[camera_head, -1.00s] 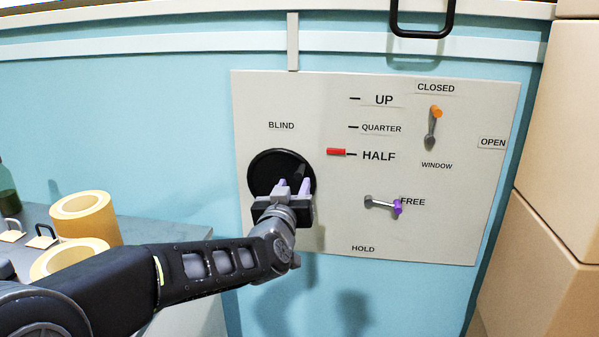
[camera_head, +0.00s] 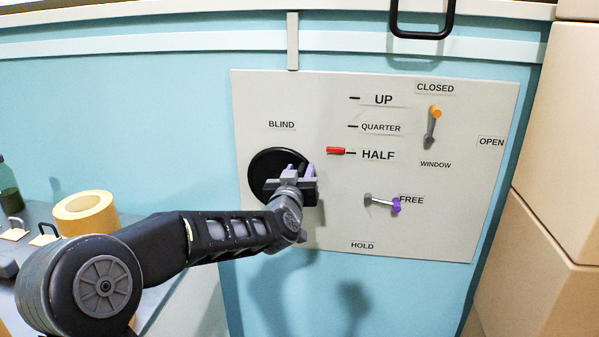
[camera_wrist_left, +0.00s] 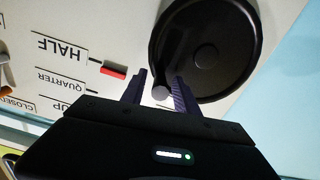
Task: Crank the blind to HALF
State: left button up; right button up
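The blind crank is a black round disc (camera_head: 266,165) on the pale panel (camera_head: 450,225), under the word BLIND. Its knob (camera_wrist_left: 160,92) shows in the left wrist view near the disc's rim. My left gripper (camera_head: 298,171) is at the right side of the disc. In the left wrist view its purple fingers (camera_wrist_left: 161,80) are apart, one on each side of the knob, with narrow gaps visible. The red pointer (camera_head: 336,151) is level with the HALF mark (camera_head: 378,155). In the head view the gripper hides part of the disc. My right gripper is out of view.
A window lever with an orange tip (camera_head: 436,112) points up toward CLOSED. A purple-tipped lever (camera_head: 396,205) points right at FREE, above HOLD. Tan boxes (camera_head: 560,100) stand at the right. A tape roll (camera_head: 85,212) and a green bottle (camera_head: 9,190) are at the left.

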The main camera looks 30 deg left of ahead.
pick_arm(q)
grip_shut()
dwell(1.2)
